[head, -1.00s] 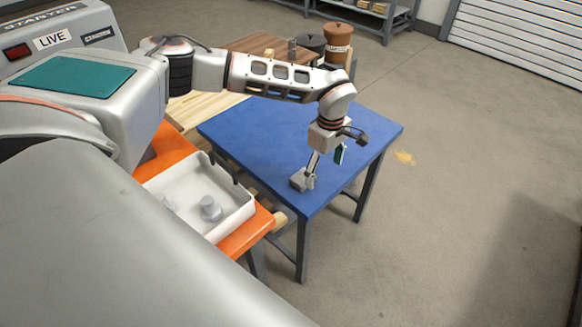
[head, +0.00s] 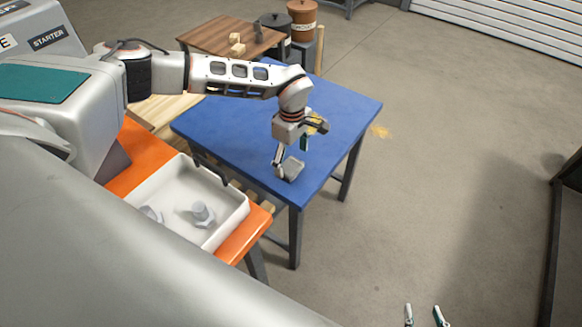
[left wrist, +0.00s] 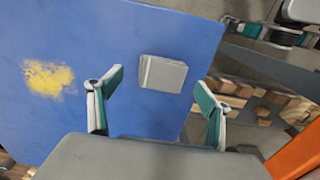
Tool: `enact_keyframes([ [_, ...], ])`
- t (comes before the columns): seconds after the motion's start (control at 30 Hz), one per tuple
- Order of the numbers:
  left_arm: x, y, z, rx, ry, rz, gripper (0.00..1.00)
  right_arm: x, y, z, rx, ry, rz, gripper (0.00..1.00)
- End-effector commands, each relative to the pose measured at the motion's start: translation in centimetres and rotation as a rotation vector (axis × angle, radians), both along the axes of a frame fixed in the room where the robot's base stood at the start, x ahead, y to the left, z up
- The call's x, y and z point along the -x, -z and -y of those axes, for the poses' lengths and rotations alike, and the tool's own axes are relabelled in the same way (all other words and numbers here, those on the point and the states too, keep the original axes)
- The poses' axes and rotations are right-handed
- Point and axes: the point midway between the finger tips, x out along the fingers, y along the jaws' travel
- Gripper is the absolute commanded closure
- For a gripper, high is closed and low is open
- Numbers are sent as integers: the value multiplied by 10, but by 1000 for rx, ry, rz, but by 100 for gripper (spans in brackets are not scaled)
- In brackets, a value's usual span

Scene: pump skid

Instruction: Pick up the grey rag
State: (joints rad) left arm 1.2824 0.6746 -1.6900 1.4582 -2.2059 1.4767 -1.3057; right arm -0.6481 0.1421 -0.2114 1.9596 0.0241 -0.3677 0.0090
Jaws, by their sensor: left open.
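The grey rag (head: 293,168), a small folded square, lies flat on the blue table (head: 225,120) near its front edge. In the left wrist view the rag (left wrist: 162,73) shows between and just beyond the fingertips. My left gripper (head: 291,155) points down above the rag, open, with nothing between its fingers; in the left wrist view its green-padded fingers (left wrist: 160,82) stand wide apart. Contact with the rag cannot be told. My right gripper (head: 424,314) shows only as two separated fingertips at the bottom edge, empty.
An orange bench (head: 240,238) carries a white tray (head: 234,218) with large grey bolts (head: 202,213), left of the blue table. Behind stand a brown wooden table (head: 215,37) with small blocks and lidded bins (head: 302,18). Floor to the right is open.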

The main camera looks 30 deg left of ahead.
Motion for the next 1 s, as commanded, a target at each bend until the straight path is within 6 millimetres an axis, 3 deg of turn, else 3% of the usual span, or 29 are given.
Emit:
enact_keyframes([
  [0.2, 1, 26, -1, 0, -1, -1, 22, 0, 1, 0, 0, 0, -1, 60],
  [0.47, 1, 29, 0, 0, 0, 0, 22, 0, 1, 0, -1, 0, -1, 60],
  [0.63, 1, 29, -1, 0, 0, 0, 60, 0, 0, -1, -4, 1, 1, 60],
  [1.0, 1, 28, -1, 0, -1, 0, 63, -1, -2, -2, -5, 1, 4, 60],
])
